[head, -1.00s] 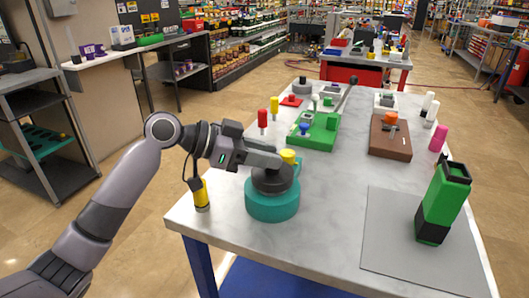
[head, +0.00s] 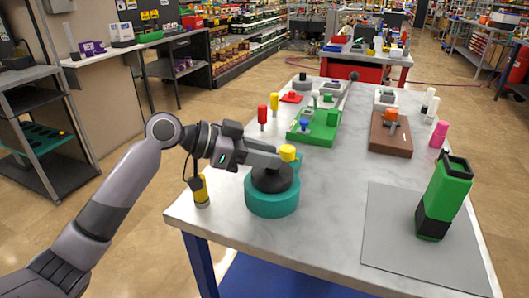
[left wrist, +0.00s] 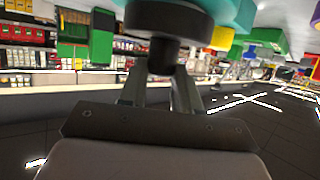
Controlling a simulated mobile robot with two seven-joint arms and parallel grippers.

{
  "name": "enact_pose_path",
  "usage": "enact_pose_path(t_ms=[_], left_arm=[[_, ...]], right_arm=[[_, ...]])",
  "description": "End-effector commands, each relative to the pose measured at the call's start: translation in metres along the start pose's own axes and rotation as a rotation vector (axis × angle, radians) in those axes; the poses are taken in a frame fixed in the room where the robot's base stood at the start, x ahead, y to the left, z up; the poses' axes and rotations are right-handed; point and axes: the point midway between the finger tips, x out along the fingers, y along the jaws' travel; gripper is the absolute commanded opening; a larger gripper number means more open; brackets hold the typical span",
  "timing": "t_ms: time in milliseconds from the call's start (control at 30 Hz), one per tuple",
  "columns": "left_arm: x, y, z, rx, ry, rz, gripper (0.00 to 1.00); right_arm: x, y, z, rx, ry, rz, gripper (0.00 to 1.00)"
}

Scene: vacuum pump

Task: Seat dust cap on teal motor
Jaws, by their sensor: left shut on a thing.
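The teal motor (head: 272,203) stands near the table's left front edge. The black dust cap (head: 272,180) is a round disc with a narrow stem, directly over the motor's top. I cannot tell whether it is fully down. My left gripper (head: 280,161) reaches in from the left and is shut on the cap's stem. In the left wrist view, the fingers (left wrist: 160,95) close around the stem below the dark disc (left wrist: 168,20), with teal (left wrist: 232,12) of the motor behind it. My right gripper is not in view.
A yellow knob (head: 288,152) shows just behind the cap. A yellow-and-black cylinder (head: 201,192) stands left of the motor. A green-and-black block (head: 445,197) stands on a grey mat (head: 400,245). Green (head: 318,135) and brown (head: 390,145) fixtures stand farther back. The table's middle is clear.

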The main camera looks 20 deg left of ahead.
Motion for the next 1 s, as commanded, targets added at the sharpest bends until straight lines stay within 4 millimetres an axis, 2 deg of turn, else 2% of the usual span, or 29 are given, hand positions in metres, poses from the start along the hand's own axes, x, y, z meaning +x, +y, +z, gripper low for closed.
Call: enact_pose_path(t_ms=[900,933,1000], left_arm=[[0.0013,0.0000,0.0030,-0.001,0.000,0.000,0.02],[0.0013,0.0000,0.0030,-0.001,0.000,0.000,0.35],[0.0013,0.0000,0.0030,0.000,0.000,0.000,0.58]], right_arm=[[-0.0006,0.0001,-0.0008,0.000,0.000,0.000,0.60],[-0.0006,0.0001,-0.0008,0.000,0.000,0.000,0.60],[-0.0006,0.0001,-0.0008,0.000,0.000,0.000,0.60]])
